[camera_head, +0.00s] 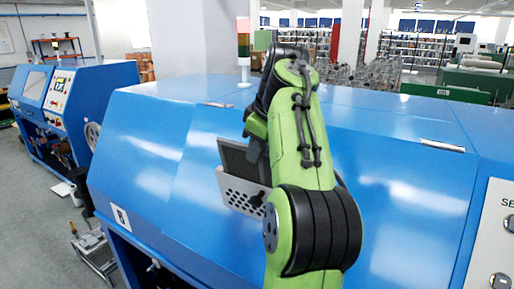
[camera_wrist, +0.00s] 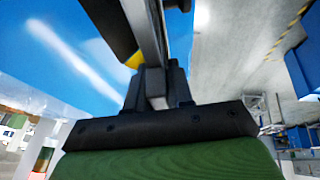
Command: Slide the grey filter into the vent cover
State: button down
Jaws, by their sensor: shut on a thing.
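The grey filter (camera_head: 233,157) is a dark, thin, ribbed panel, upright and slightly tilted, in front of the blue machine's sloping face. Its lower part is hidden behind the front wall of the vent cover (camera_head: 236,192), a pale holder with rows of holes. I cannot tell how deep the filter sits or whether it touches the cover. The filter's right side is hidden by my green arm. My gripper (camera_wrist: 155,88) is in the wrist view, shut on a thin grey edge that looks like the filter's; in the head view my arm hides the fingertips.
The blue machine (camera_head: 150,165) spans the front, with a handle (camera_head: 442,145) on its right top. Another blue machine (camera_head: 65,100) stands at the left. A signal light post (camera_head: 243,45) rises behind. The floor at the left holds a small cart (camera_head: 92,245).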

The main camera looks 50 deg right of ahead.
aim_at(261, 182)
jog(key=shift+d+f+b, duration=0.15)
jog(key=shift+f+b, duration=0.45)
jog(key=shift+f, duration=0.2)
dwell(0.4)
jog(key=shift+d+f+b, duration=0.2)
jog(key=shift+f+b, duration=0.55)
jog(key=shift+f, duration=0.15)
jog(key=shift+d+f+b, duration=0.2)
jog(key=shift+f+b, duration=0.55)
jog(key=shift+f, duration=0.1)
jog(key=shift+d+f+b, duration=0.2)
jog(key=shift+f+b, duration=0.6)
jog(key=shift+f, duration=0.4)
jog(key=shift+r+p, duration=0.25)
jog(key=shift+p, duration=0.05)
jog(key=shift+r, duration=0.25)
